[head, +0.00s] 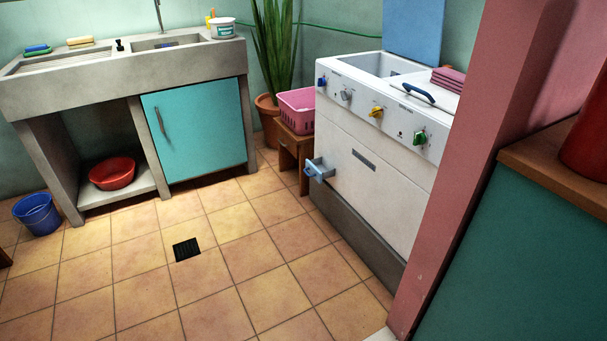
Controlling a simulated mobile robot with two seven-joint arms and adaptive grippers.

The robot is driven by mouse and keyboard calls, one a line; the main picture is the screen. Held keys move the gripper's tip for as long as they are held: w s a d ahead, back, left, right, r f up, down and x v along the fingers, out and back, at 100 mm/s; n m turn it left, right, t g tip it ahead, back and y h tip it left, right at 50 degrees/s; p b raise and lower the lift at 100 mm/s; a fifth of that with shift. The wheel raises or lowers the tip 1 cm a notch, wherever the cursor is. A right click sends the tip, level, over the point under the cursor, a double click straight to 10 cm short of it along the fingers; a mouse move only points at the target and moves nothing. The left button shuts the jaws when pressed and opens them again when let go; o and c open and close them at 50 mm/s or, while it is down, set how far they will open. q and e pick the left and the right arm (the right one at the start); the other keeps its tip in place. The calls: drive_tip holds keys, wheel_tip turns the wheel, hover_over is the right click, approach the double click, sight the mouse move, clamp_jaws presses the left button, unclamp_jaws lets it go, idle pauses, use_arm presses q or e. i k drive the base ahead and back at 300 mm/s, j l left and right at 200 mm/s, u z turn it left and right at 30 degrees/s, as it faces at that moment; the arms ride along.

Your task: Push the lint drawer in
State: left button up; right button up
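The lint drawer (320,170) is a small drawer with a light blue front, low on the left part of the front of a white twin-tub washing machine (375,185). It sticks out from the machine's front, so it stands open. Its inside is too small to make out. Neither of my grippers shows in the head view.
A pink wall edge (470,120) and a green cabinet (530,250) stand at the right, close to the machine. A wooden stool (290,150) with a pink basket (298,110) stands left of the drawer. The tiled floor (230,260) before the machine is clear, with a dark drain (187,250).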

sight(316, 168)
drive_tip(key=i+j+z, duration=0.1)
drive_tip(key=i+j, duration=0.15)
drive_tip(key=i+j+z, duration=0.1)
drive_tip(key=i+j, duration=0.2)
drive_tip(key=j, duration=0.15)
drive_tip(key=i+j+z, duration=0.1)
drive_tip(key=j, duration=0.3)
drive_tip(key=i+j, duration=0.35)
drive_tip(key=i+j+z, duration=0.15)
drive_tip(key=j, duration=0.25)
drive_tip(key=i, duration=0.1)
